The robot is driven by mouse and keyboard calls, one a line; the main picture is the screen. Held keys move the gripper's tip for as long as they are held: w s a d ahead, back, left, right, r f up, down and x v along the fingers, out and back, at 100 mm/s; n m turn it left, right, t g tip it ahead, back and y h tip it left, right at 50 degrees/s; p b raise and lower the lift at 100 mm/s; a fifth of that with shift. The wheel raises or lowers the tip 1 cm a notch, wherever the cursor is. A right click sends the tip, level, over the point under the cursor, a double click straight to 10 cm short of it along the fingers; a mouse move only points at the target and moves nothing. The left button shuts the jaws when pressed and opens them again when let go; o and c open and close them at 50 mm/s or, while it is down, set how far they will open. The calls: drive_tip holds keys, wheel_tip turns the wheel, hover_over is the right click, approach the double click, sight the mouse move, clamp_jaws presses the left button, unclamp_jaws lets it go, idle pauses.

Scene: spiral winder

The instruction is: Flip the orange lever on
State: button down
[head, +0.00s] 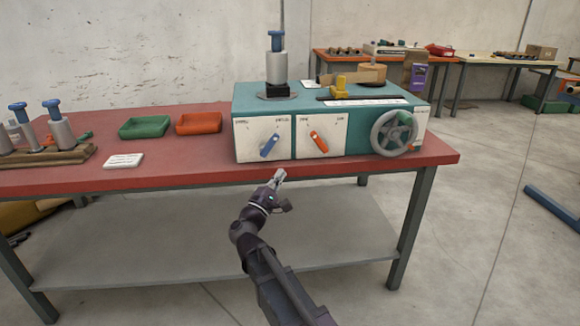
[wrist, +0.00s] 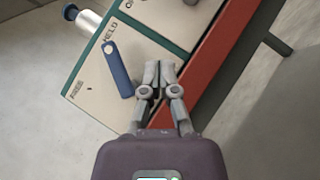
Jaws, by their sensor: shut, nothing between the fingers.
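The orange lever (head: 319,141) sits on the right white panel of the teal machine (head: 330,122). It slants from upper left to lower right; the labels above it are too small to read surely. My gripper (head: 279,173) is in front of the machine, near the table's front edge, below and left of the orange lever. In the wrist view my gripper (wrist: 160,72) has its fingertips together and empty. The blue lever (wrist: 117,68) shows left of the fingertips there, by the word HELD. I cannot make out the orange lever in the wrist view.
The blue lever (head: 269,146) is on the left panel, close to my gripper. A grey handwheel (head: 394,133) is at the machine's right end. The red table (head: 200,170) also holds green (head: 145,127) and orange (head: 198,123) trays. The floor in front is clear.

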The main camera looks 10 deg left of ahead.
sight(319, 142)
drive_tip(key=p+x, duration=0.1)
drive_tip(key=x, duration=0.2)
drive_tip(key=p+x, duration=0.2)
drive_tip(key=x, duration=0.2)
drive_tip(key=d+p+x, duration=0.1)
drive_tip(key=p+x, duration=0.1)
drive_tip(key=x, duration=0.2)
drive_tip(key=shift+s+r, duration=0.35)
drive_tip(key=shift+s, duration=0.1)
drive_tip(key=shift+w+d+r+p, duration=0.1)
drive_tip(key=shift+d+r+p, duration=0.15)
drive_tip(key=shift+d, duration=0.15)
drive_tip(key=shift+w+d+r+p, duration=0.15)
drive_tip(key=shift+d+r+p, duration=0.05)
drive_tip(key=shift+d, duration=0.2)
